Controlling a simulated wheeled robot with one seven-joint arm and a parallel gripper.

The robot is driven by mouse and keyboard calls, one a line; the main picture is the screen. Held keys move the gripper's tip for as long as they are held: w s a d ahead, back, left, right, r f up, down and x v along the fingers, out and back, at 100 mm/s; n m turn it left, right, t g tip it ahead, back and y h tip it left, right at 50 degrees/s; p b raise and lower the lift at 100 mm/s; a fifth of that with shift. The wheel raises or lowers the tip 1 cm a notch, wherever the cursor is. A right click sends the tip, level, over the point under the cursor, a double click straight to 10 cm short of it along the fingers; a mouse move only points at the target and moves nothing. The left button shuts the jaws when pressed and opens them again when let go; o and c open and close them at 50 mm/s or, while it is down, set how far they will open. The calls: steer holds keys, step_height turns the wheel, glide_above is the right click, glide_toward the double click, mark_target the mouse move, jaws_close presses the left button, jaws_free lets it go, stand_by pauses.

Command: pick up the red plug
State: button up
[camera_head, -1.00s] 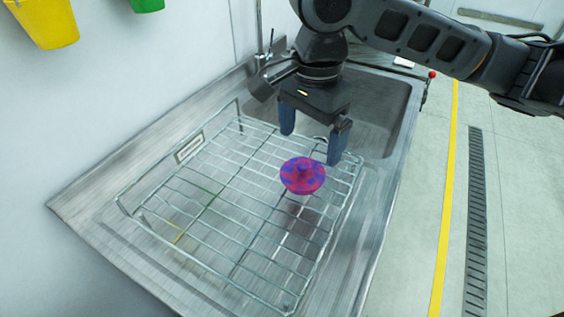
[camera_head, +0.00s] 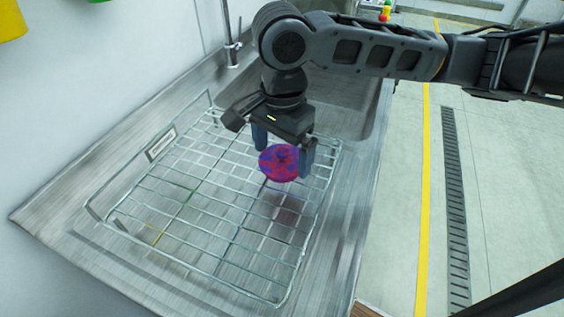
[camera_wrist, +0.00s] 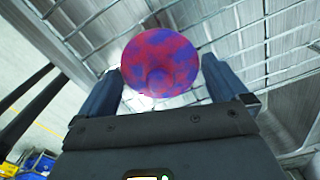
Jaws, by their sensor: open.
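The plug (camera_head: 280,163) is a round disc with a small knob on top, mottled red and blue-purple. It rests on the wire rack (camera_head: 150,208), toward its right side in the head view. My gripper (camera_head: 283,148) is open just above and behind the plug, with one finger on each side. In the wrist view the plug (camera_wrist: 160,62) lies between the tips of my gripper's two fingers (camera_wrist: 160,88), knob facing the camera. I cannot tell whether the fingers touch it.
The rack stands on a steel drainboard (camera_head: 60,200) beside a sink basin (camera_head: 345,115) behind my gripper. A tap (camera_head: 231,45) rises at the back left. A wall bounds the left side. Open floor (camera_head: 400,200) with a yellow line lies to the right.

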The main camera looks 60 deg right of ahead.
steer(key=shift+c, duration=0.5)
steer(key=c, duration=0.6)
steer(key=shift+r, duration=0.1)
